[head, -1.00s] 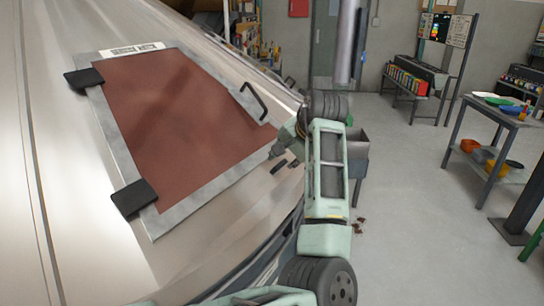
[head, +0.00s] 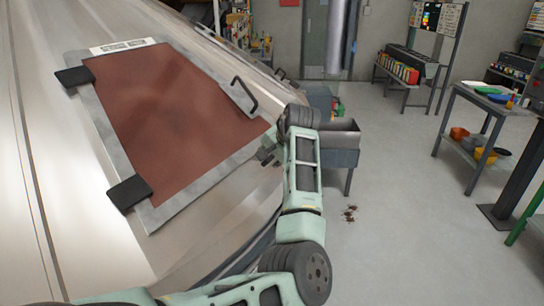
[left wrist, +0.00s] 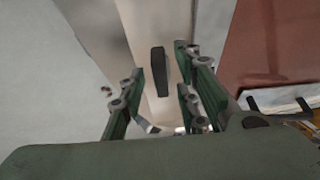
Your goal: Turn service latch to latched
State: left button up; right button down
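The service latch (left wrist: 158,65) shows in the left wrist view as a short dark bar on the pale metal casing, seen in the gap between my fingers. My left gripper (left wrist: 160,86) is open, with a finger on each side of the bar in the picture; I cannot tell whether either touches it. In the head view my left gripper (head: 268,153) is close to the casing, just beyond the lower right edge of the red-brown hatch panel (head: 170,120). The latch is not clear there, behind or beside the gripper. My right gripper is out of view.
The hatch has a dark loop handle (head: 245,95) above my gripper and two black hinges (head: 130,192) at its left. A grey bin (head: 340,140) stands behind my arm. A side table (head: 485,105) and open floor lie to the right.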

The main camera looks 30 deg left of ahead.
pick_arm(q)
jog(key=c, duration=0.6)
grip_shut()
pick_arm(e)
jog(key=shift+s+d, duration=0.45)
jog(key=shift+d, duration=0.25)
